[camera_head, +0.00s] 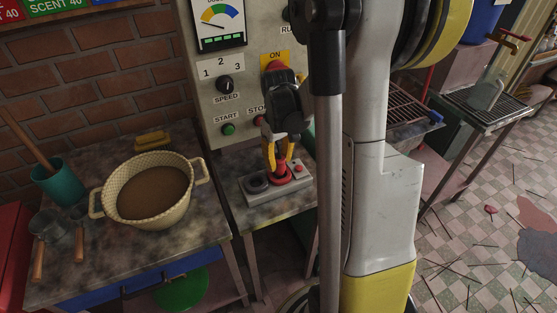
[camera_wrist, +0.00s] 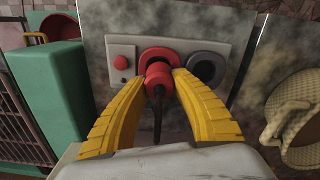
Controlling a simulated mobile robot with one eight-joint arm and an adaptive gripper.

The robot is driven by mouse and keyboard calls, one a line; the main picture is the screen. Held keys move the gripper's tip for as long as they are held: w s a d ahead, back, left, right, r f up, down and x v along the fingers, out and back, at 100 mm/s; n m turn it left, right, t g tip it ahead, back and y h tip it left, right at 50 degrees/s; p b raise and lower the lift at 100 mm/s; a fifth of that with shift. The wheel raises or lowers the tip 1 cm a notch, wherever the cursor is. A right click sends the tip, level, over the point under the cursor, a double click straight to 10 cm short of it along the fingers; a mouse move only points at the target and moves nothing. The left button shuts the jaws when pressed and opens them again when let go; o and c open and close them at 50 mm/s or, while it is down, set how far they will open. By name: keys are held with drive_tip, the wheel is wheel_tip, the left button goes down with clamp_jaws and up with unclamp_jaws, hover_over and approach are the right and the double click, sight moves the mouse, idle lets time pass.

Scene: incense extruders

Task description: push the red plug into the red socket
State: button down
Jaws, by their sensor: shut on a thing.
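My gripper (camera_wrist: 158,84) has yellow fingers and is shut on the red plug (camera_wrist: 158,76), seen in the wrist view with a dark cable hanging from it. The gripper also shows in the head view (camera_head: 279,165), pointing down over the socket box. The red socket (camera_wrist: 158,55) is a red ring on a grey box (camera_wrist: 122,48). The plug's far end is at the red ring and overlaps it in the wrist view. I cannot tell how deep it sits. In the head view the red plug and socket (camera_head: 282,178) show between and below the fingertips.
A dark socket (camera_wrist: 207,67) and a red button (camera_wrist: 120,62) flank the red socket on the box. A control panel (camera_head: 215,105) stands behind. A teal block (camera_wrist: 55,85) stands beside the box.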

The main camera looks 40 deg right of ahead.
drive_tip(key=shift+f+b, duration=0.75)
drive_tip(key=shift+f, duration=0.2)
drive_tip(key=c, duration=1)
unclamp_jaws()
drive_tip(key=shift+c, duration=0.2)
drive_tip(key=shift+r, duration=0.15)
